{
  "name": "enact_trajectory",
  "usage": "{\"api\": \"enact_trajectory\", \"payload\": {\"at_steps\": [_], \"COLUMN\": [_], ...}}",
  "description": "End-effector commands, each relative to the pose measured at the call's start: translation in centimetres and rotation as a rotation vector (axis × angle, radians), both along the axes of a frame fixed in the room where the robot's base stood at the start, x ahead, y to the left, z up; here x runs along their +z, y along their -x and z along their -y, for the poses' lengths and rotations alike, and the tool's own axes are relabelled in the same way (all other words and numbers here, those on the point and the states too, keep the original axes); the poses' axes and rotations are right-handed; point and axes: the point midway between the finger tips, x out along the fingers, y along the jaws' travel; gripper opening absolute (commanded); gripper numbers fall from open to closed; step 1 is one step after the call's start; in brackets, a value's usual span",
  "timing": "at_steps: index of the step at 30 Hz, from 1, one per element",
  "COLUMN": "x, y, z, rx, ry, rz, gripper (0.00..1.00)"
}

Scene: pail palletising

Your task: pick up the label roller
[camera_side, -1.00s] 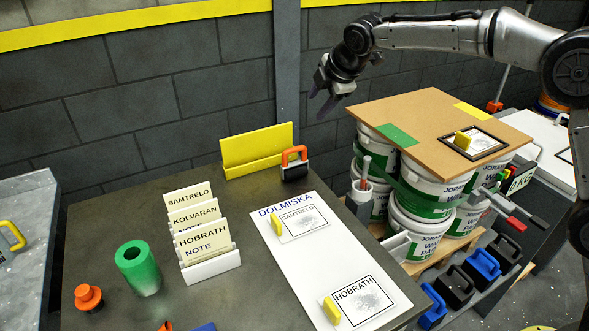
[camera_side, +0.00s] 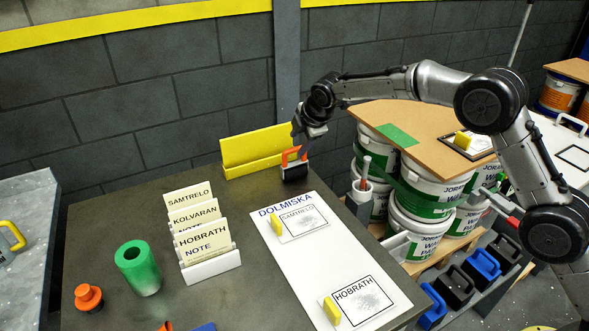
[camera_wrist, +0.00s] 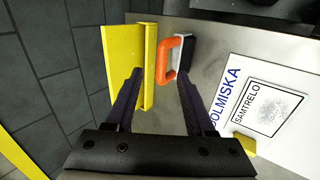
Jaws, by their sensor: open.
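The label roller, as I take it, is the tool with an orange loop handle and dark body (camera_side: 294,172) at the back of the grey table, beside the yellow holder. My gripper (camera_side: 301,143) is just above it and partly covers its handle in the side view. In the wrist view the orange handle (camera_wrist: 166,62) shows between and just beyond the fingertips of my open gripper (camera_wrist: 160,76), nearer the right finger's line. The fingers hold nothing. I cannot tell whether they touch the handle.
The yellow holder (camera_side: 257,154) stands close on the left and also shows in the wrist view (camera_wrist: 146,62). A white DOLMISKA sheet (camera_side: 312,262) lies in front. Upright note cards (camera_side: 203,240) and a green cylinder (camera_side: 138,267) stand left. Stacked pails (camera_side: 426,190) stand right.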

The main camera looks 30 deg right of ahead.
Motion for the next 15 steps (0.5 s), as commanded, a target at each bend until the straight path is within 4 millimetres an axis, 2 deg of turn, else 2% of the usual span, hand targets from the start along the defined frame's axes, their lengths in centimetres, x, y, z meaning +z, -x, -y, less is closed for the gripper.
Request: {"api": "enact_trajectory", "payload": {"at_steps": [1, 6, 15], "x": [-1.0, -2.6, -3.1], "y": [-0.4, -1.4, -1.8], "z": [0.0, 0.0, 0.0], "rx": [-0.001, -0.001, -0.001], "ry": [0.001, 0.0, -0.001], "rz": [-0.003, -0.001, 0.0], "gripper": [0.55, 0.55, 0.55]}}
